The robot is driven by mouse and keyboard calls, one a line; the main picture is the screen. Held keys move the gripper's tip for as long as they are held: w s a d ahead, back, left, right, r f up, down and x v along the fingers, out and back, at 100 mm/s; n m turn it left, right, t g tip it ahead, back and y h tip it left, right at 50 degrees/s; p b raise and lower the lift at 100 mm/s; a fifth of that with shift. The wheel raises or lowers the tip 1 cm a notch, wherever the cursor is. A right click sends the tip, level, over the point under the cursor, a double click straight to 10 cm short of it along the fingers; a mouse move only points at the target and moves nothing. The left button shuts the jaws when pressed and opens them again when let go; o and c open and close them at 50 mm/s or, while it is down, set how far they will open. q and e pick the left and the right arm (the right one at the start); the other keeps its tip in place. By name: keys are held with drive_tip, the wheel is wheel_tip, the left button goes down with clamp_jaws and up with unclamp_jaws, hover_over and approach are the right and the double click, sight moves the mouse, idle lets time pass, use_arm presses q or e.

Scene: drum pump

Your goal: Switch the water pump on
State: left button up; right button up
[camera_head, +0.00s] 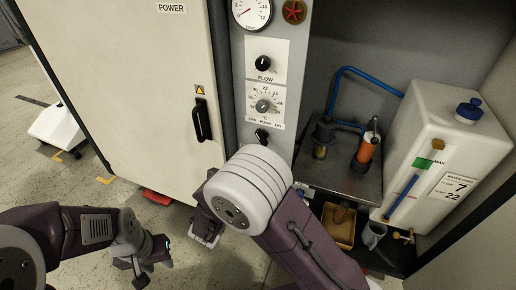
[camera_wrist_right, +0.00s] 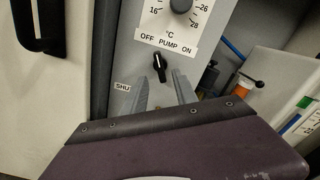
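The pump switch is a small black knob (camera_head: 262,135) on the grey control panel, below the temperature dial. In the right wrist view the knob (camera_wrist_right: 160,67) sits under the label "OFF PUMP ON", its upper end leaning slightly left, toward OFF. My right gripper (camera_wrist_right: 160,84) is open. Its two grey fingers are spread just below the knob, one to each side; I cannot tell whether they touch it. In the head view my right wrist hides that gripper. My left gripper (camera_head: 152,270) is low at the left, empty, with its fingers apart, far from the panel.
A temperature dial (camera_head: 263,106), a flow knob (camera_head: 263,64) and a gauge (camera_head: 251,12) are above the switch. A cabinet door with a black handle (camera_head: 201,120) is left of the panel. The orange pump (camera_head: 367,148) and white water tank (camera_head: 440,140) stand right.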

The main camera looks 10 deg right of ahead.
sight(260, 140)
drive_tip(key=x, duration=0.2)
drive_tip(key=b+x, duration=0.1)
drive_tip(key=x, duration=0.2)
drive_tip(key=shift+f+b, duration=0.2)
drive_tip(key=shift+b, duration=0.1)
drive_tip(key=shift+w+d+r, duration=0.15)
drive_tip(key=shift+w+d, duration=0.15)
drive_tip(key=shift+w, duration=0.1)
clamp_jaws()
